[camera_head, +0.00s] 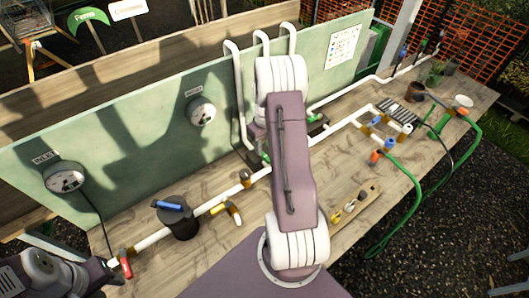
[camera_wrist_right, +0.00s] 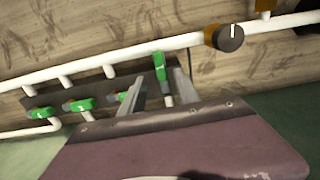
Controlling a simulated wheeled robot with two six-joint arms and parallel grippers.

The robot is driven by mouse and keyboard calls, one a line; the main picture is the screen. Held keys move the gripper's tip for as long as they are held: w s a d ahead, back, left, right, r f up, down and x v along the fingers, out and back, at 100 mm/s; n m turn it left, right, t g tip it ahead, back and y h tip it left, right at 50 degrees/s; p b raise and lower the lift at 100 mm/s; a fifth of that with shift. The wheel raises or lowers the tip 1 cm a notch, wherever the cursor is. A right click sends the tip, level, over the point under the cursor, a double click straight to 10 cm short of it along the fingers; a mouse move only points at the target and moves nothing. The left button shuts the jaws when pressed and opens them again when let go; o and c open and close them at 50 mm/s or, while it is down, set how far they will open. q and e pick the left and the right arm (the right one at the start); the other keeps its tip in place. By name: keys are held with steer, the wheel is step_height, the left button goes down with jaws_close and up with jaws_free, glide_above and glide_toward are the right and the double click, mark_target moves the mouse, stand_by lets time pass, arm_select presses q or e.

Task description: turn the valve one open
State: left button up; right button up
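In the right wrist view, several green-handled valves sit in a row on a dark plate below a white pipe. Three handles, the left one (camera_wrist_right: 42,112), the middle one (camera_wrist_right: 79,105) and a partly hidden one (camera_wrist_right: 124,97), lie along the row. A fourth green handle (camera_wrist_right: 160,66) stands crosswise. White marks on the handles are too small to read surely. My right gripper (camera_wrist_right: 159,80) is open, its fingers apart on either side of the crosswise handle; contact cannot be told. My arm hides it in the head view. My left gripper (camera_head: 112,264) is at the lower left, fingers unclear.
A black knob (camera_wrist_right: 230,37) sits on the pipe. A green panel (camera_head: 130,130) with gauges (camera_head: 65,177) stands behind the wooden bench (camera_head: 340,165). A red handle (camera_head: 125,263) is beside my left gripper. A black drum (camera_head: 178,218) and yellow valve (camera_head: 220,209) stand nearby.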

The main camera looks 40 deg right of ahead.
step_height(320, 180, up, 6)
steer(key=shift+f+b, duration=0.25)
steer(key=shift+b, duration=0.05)
